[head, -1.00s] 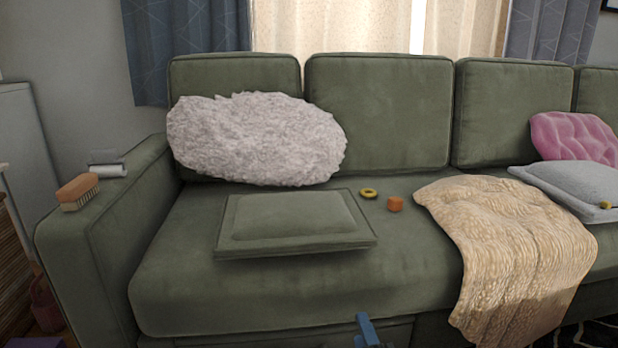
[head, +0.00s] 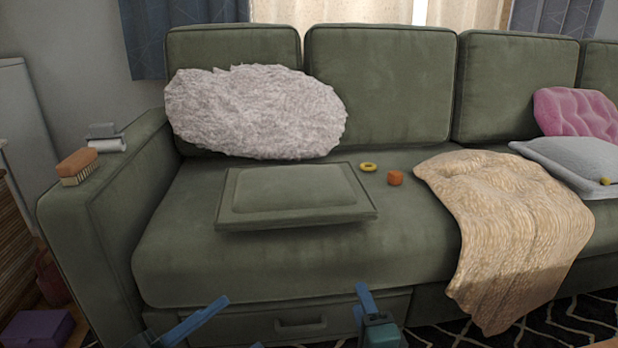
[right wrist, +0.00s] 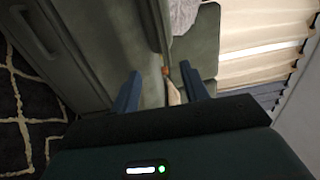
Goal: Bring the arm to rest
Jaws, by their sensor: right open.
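My right gripper (head: 366,300) shows at the bottom of the head view, in front of the sofa's drawer front. Its two blue fingers are spread apart with nothing between them in the right wrist view (right wrist: 160,70). My left gripper (head: 205,317) is partly in the head view at the bottom left, with one blue finger angled up to the right. The rest of it is cut off by the frame edge, so its opening is unclear. Both are below and in front of the green sofa seat (head: 290,260).
A brush (head: 77,167) and lint roller (head: 106,139) lie on the armrest.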

